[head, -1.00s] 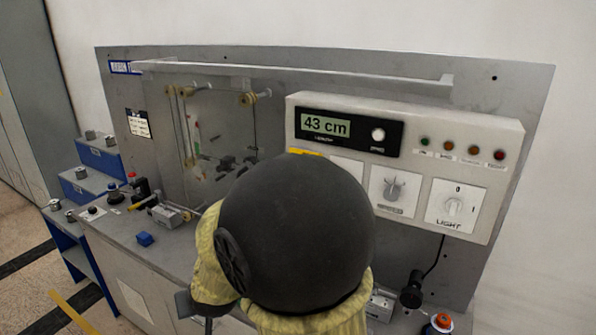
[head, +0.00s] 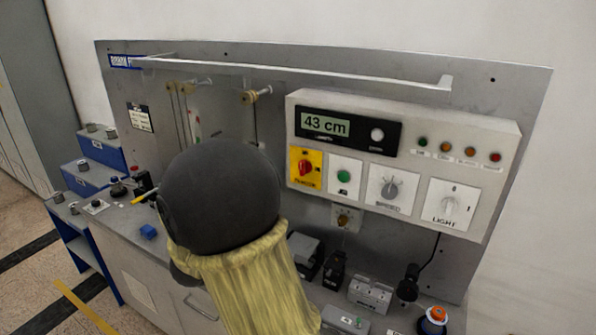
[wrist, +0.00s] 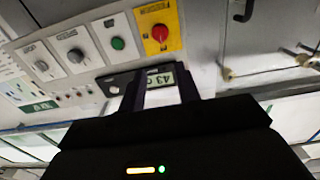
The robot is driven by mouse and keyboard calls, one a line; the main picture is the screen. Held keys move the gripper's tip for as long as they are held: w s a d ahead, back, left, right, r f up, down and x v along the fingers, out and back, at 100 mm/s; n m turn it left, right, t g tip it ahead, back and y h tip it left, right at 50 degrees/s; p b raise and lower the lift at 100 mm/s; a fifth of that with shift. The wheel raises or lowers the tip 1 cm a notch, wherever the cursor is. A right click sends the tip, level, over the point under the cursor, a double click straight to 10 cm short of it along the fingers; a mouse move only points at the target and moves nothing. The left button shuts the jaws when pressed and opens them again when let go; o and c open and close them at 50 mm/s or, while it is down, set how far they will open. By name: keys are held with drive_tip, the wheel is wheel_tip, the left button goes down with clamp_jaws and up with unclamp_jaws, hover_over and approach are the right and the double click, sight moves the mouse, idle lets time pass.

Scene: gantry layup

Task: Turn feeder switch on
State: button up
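The feeder switch (head: 306,168) is a red rotary knob on a yellow plate at the lower left of the white control panel. In the wrist view the feeder switch (wrist: 159,33) appears upside down near the top, above and ahead of my fingers. My gripper (wrist: 172,82) shows two dark fingers spread apart with nothing between them. The display reading 43 cm lies beyond the gap. The fingers are apart from the switch. In the head view my gripper is hidden behind my arm's dark joint.
Right of the switch are a green button (head: 344,176), the SPEED knob (head: 390,188) and the LIGHT switch (head: 448,205). A long rail (head: 300,73) runs along the top of the grey back panel. Small devices and a black lamp (head: 408,284) crowd the bench below.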

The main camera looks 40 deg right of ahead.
sight(301, 169)
drive_tip(key=shift+d, duration=0.1)
drive_tip(key=p+x, duration=0.5)
drive_tip(key=x, duration=1.2)
drive_tip(key=shift+w+d, duration=0.15)
drive_tip(key=shift+w, duration=0.05)
drive_tip(key=shift+c, duration=0.4)
clamp_jaws()
